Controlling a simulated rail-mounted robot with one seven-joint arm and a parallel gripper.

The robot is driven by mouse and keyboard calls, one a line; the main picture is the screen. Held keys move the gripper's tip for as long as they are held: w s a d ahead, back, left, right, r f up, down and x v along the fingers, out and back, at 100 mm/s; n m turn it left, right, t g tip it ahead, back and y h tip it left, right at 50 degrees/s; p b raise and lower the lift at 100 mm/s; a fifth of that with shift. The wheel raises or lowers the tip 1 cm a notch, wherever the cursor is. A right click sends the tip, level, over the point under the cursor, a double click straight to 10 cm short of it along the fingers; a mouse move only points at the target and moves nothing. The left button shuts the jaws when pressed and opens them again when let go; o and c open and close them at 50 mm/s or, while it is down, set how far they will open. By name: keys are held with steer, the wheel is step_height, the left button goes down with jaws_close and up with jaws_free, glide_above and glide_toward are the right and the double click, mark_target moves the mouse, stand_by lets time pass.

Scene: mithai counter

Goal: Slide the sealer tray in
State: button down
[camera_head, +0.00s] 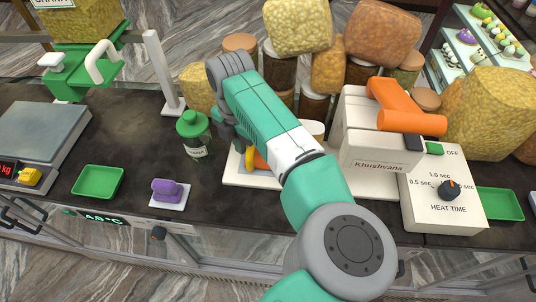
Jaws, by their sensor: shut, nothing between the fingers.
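The sealer (380,150) is a cream machine marked "Khushvana" with an orange press handle (408,108) and a heat-time dial (449,189). A flat cream tray (238,180) lies on the counter to its left, partly under my arm in this view; its join with the sealer is hidden. Something yellow and orange (251,160) shows on the tray beside my arm. My gripper (237,142) is at the tray's left back part, shut and empty, mostly covered by the arm. I cannot tell whether it touches the tray.
A green-lidded jar (195,135) stands just left of my gripper. Jars and filled bags (298,28) crowd the back. A purple item (167,190) sits on a small white plate, with a green tray (98,182) and scale (40,135) further left. Another green tray (500,204) lies right.

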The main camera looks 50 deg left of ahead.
steer(key=shift+w+d+p, duration=0.25)
steer(key=shift+w+d, duration=2.3)
steer(key=shift+w, duration=0.2)
steer(key=shift+w+d+p, duration=0.25)
steer(key=shift+w+d, duration=2.25)
steer(key=shift+w, duration=0.2)
steer(key=shift+s+a+p, duration=0.5)
steer(key=shift+s+a, duration=0.5)
steer(key=shift+s, duration=0.1)
step_height(320, 180, up, 9)
steer(key=p, duration=0.7)
steer(key=shift+a, duration=0.1)
